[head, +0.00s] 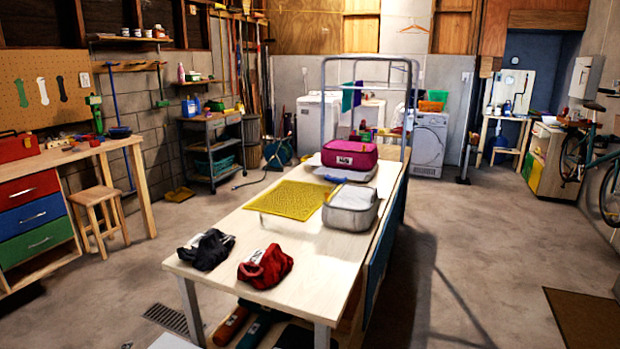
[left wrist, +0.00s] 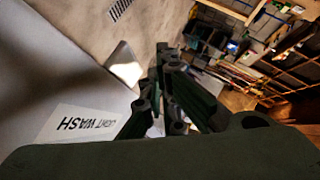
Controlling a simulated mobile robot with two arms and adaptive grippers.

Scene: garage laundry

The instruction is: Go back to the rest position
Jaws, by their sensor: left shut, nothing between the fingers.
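My left gripper (left wrist: 167,62) shows in the left wrist view as dark fingers drawn together with nothing between them. Neither gripper shows in the head view, and the right gripper is not in view anywhere.
A light wooden table (head: 320,255) stands ahead, bearing a dark cloth bundle (head: 206,250), a red one (head: 265,267), a yellow mat (head: 290,199), a grey case (head: 350,208) and a magenta case (head: 349,155). A stool (head: 97,212) stands left.

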